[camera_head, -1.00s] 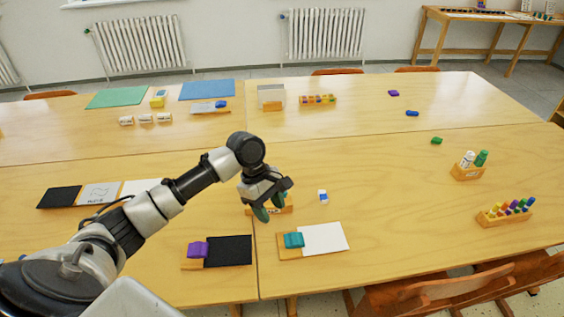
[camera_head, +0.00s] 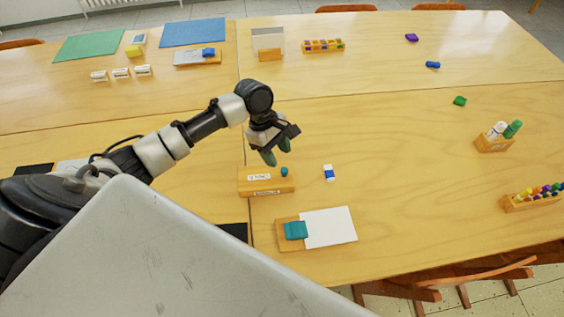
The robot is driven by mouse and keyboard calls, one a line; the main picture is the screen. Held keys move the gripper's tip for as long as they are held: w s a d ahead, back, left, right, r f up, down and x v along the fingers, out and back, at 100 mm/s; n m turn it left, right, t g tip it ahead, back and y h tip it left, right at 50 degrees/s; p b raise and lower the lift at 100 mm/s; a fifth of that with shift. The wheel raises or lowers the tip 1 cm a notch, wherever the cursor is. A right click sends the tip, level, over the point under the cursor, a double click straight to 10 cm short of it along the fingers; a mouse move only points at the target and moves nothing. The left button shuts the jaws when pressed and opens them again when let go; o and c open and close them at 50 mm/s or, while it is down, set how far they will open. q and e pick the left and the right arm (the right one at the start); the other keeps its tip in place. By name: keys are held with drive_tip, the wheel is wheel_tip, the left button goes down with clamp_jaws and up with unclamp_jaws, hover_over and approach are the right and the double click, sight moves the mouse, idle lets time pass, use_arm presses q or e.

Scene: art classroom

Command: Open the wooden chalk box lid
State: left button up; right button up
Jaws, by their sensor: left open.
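The wooden chalk box (camera_head: 248,186) is a small, light wooden box with white labels on its top and front. It stands near the middle of the front tables, close to the seam. A small teal knob (camera_head: 284,172) sits on top at its right end, and the lid looks closed. My left gripper (camera_head: 278,152) is open and empty, with its dark green fingertips pointing down just beyond the box in the picture. Its exact height above the table is hard to tell. My right gripper is not in view.
A blue-and-white eraser (camera_head: 329,172) lies right of the box. A wooden board with a teal block (camera_head: 295,230) and white sheet (camera_head: 328,227) lies in front. A marker holder (camera_head: 494,144) stands at the right. The table right of the gripper is mostly clear.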

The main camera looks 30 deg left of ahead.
sight(284, 169)
use_arm(q)
drive_tip(key=shift+x, duration=2.35)
drive_tip(key=shift+c, duration=0.2)
drive_tip(key=shift+a, duration=0.1)
clamp_jaws()
